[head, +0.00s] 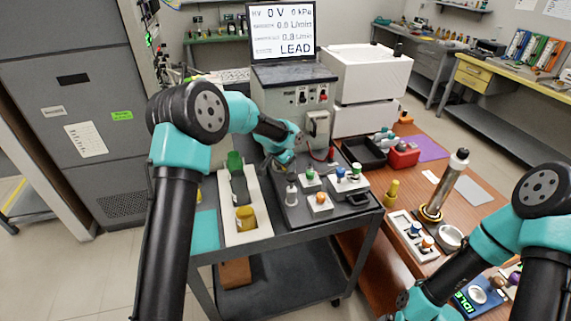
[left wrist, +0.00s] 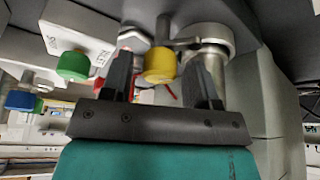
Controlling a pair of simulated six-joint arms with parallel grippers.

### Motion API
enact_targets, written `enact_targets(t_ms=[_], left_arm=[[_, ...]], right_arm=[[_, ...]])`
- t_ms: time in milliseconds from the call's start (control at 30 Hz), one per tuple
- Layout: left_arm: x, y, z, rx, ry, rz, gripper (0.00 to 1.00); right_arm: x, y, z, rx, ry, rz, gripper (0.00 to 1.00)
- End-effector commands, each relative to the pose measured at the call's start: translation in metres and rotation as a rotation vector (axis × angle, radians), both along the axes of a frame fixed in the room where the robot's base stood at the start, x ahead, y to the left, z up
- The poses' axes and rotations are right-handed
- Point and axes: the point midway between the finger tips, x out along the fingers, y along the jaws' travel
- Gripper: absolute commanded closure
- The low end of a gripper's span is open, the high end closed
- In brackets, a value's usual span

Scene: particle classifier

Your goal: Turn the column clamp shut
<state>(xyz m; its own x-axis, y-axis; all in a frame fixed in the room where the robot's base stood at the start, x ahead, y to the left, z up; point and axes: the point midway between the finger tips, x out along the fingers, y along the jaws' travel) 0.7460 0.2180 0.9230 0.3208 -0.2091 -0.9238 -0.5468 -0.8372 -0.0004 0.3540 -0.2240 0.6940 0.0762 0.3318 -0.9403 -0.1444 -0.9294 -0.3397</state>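In the left wrist view a yellow knob (left wrist: 160,66) sits on a stem beside a round silver fitting (left wrist: 208,42), which looks like the column clamp. My left gripper (left wrist: 163,80) is open, with its dark fingers either side of the knob and a gap visible between them. In the head view my left gripper (head: 284,157) is at the front of the grey instrument on the cart, and the arm hides the clamp. The right arm's wrist end (head: 405,303) is at the bottom edge, and its fingers cannot be made out.
Blue and green knobs (head: 346,174) stand on the cart right of the left gripper. The instrument's screen (head: 283,30) reads 0 V, LEAD. A silver column (head: 448,180) stands on the brown table.

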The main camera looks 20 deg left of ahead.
Motion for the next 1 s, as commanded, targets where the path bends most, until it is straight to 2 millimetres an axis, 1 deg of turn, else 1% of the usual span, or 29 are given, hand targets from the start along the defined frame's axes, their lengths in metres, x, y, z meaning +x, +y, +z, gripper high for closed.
enact_targets(t_ms=[267, 367, 467, 667, 1000], left_arm=[[0.0, 0.0, 0.0, 0.0, 0.0, 0.0, 0.41], [-0.001, 0.0, 0.003, -0.001, -0.001, 0.0, 0.41], [-0.003, 0.002, 0.01, 0.0, -0.001, 0.0, 0.41], [-0.012, 0.008, 0.038, -0.001, -0.003, 0.0, 0.41], [-0.033, 0.022, 0.099, -0.001, -0.004, 0.001, 0.41]], right_arm=[[0.0, 0.0, 0.0, 0.0, 0.0, 0.0, 0.12], [0.0, 0.0, 0.0, 0.0, 0.0, 0.0, 0.12], [0.0, 0.0, 0.0, 0.0, 0.0, 0.0, 0.12], [0.0, 0.0, 0.0, 0.0, 0.0, 0.0, 0.12], [0.0, 0.0, 0.0, 0.0, 0.0, 0.0, 0.12]])
